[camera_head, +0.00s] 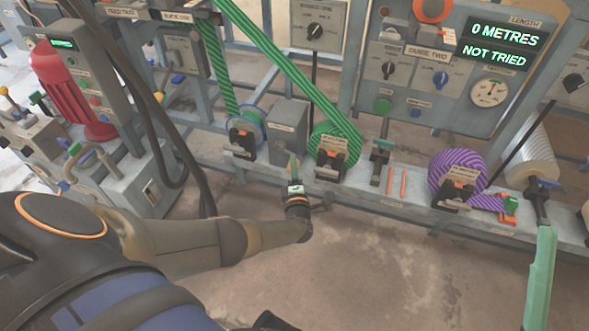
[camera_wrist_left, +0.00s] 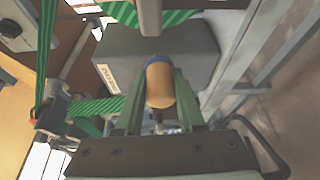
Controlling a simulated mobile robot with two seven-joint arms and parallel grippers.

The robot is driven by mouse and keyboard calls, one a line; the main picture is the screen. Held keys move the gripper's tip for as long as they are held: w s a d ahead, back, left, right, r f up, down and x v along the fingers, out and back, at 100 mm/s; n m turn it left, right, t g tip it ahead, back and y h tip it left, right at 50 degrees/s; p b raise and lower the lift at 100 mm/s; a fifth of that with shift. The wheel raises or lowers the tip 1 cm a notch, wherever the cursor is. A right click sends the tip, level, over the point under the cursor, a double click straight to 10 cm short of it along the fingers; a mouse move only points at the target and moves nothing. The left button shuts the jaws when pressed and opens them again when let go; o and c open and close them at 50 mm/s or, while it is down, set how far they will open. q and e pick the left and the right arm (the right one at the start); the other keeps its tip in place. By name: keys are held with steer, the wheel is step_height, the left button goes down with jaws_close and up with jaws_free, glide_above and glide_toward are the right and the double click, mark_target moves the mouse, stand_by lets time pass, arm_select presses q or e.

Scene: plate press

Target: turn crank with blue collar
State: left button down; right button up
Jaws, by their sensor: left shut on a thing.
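The crank's tan grip (camera_wrist_left: 159,85) shows in the left wrist view, with a blue collar (camera_wrist_left: 157,60) at its far end. My left gripper (camera_wrist_left: 157,95) has its two green fingers on either side of the grip and is shut on it. In the head view my left gripper (camera_head: 294,168) is at the front of a grey labelled box (camera_head: 288,135). The crank is mostly hidden there by the gripper. My right gripper is not identifiable in either view.
Green striped webbing (camera_head: 290,75) runs down to a roll (camera_head: 335,143) right of the box. A purple striped roll (camera_head: 457,172) sits farther right. The display (camera_head: 497,45) reads "0 METRES, NOT TRIED". Open floor (camera_head: 370,260) lies in front.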

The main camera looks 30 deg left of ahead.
arm_select(q)
steer(key=shift+a+f+m+t+b, duration=0.3)
steer(key=shift+f+m+b, duration=0.15)
steer(key=shift+m+b, duration=0.45)
steer(key=c, duration=0.5)
jaws_free()
steer(key=shift+f, duration=0.1)
steer(key=shift+s+d+p, duration=0.35)
steer(key=shift+s+p, duration=0.1)
steer(key=shift+s, duration=0.05)
steer(key=p+v, duration=0.4)
steer(key=v, duration=0.7)
steer(key=shift+d+f, duration=0.15)
steer(key=shift+d, duration=0.1)
